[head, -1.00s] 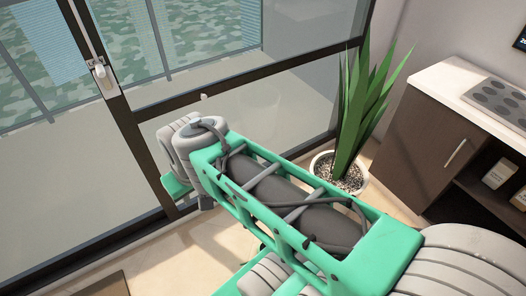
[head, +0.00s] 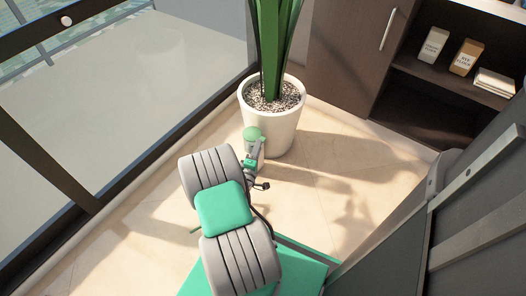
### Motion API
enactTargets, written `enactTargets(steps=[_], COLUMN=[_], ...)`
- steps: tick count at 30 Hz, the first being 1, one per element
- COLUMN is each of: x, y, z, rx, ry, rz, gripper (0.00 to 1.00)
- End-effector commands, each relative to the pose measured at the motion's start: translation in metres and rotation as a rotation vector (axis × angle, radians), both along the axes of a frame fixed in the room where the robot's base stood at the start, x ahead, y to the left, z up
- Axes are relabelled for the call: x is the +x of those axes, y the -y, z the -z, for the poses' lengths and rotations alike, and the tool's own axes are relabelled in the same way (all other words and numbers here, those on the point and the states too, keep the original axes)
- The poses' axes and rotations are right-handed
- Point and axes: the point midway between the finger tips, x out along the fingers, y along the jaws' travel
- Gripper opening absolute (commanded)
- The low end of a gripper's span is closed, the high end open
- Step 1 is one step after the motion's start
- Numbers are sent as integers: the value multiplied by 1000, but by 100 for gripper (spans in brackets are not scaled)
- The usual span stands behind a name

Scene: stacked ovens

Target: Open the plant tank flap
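The plant pot (head: 284,128) is white and round, stands upright on the floor, and holds gravel and a tall green plant (head: 275,40). A small, pale green rounded piece (head: 252,134) shows against the front left of the pot; I cannot tell whether it is the tank flap. My gripper end (head: 257,158) shows small beyond my grey and green arm, close in front of the pot. My arm hides part of it. Its fingers are too small to tell open from shut, and I cannot tell whether it touches the pot.
A glass door or window with dark frames (head: 130,150) runs along the left. A dark cabinet (head: 350,50) with open shelves stands behind the pot, with packages (head: 466,57) on a shelf. Tiled floor (head: 335,175) is clear right of the pot. A grey panelled surface (head: 480,215) fills the lower right.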

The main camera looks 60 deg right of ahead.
Motion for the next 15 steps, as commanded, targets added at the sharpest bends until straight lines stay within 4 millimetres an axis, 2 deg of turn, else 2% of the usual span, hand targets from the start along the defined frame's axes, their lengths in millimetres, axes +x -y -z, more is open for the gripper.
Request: enactTargets(steps=[1,5,15], x=[-8,-13,-3], y=[-5,-7,32], z=[16,20,23], rx=[-13,-26,-22], ry=[-29,-54,-49], rz=[-14,-30,-28], gripper=[29,29,29])
